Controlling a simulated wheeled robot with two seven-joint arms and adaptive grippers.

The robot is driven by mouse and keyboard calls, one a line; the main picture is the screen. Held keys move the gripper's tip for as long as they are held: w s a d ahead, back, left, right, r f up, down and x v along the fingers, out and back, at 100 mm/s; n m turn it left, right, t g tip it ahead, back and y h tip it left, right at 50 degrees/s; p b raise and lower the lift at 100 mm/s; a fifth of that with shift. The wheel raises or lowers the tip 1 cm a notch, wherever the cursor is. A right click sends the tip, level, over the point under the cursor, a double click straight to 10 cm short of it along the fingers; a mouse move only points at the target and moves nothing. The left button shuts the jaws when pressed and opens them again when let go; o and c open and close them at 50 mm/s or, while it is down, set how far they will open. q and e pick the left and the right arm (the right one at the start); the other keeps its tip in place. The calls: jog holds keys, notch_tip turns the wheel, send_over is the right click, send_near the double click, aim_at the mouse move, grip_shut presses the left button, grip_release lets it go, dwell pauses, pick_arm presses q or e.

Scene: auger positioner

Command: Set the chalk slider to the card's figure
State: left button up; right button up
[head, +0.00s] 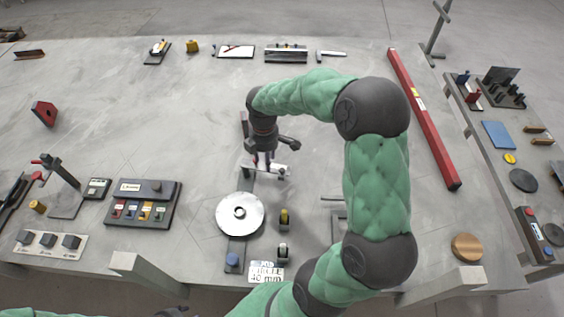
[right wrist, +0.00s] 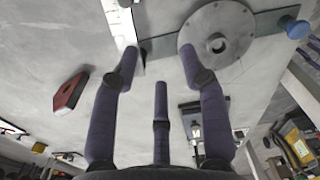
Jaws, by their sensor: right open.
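A grey rail (head: 236,249) carries a large pale disc (head: 240,214) with a central hub and a blue knob (head: 232,259) at its near end. A white crosspiece (head: 276,170) lies across the rail's far part; I cannot tell surely whether it is the chalk slider. The card (head: 266,272) in front reads "CIRCLE" and apparently "40 mm". My right gripper (head: 265,162) is open, just above the crosspiece and partly covering it. In the right wrist view the disc (right wrist: 217,35) and a white strip (right wrist: 118,20) lie beyond the spread, empty fingers (right wrist: 160,65). A dark part shows at the bottom edge, perhaps my left gripper.
Small yellow-topped (head: 284,217) and dark (head: 283,250) items stand right of the disc. A panel with coloured tags (head: 145,204) lies left, and a red block (head: 44,113) farther left. A long red bar (head: 424,118) lies at right. The table left of the gripper is mostly clear.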

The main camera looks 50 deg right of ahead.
aim_at(282, 170)
jog(key=s+d+r+n+p, duration=0.1)
jog(key=s+d+n+p, duration=0.15)
jog(key=d, duration=0.35)
jog(key=shift+n, duration=0.55)
jog(key=f+b, duration=0.1)
jog(key=f, duration=0.2)
jog(key=f+b, duration=0.1)
jog(key=f, duration=0.3)
jog(key=f+b, duration=0.1)
jog(key=f, duration=0.2)
jog(key=shift+w+a+f, duration=0.15)
jog(key=shift+w+f, duration=0.05)
jog(key=shift+w, duration=0.2)
grip_shut()
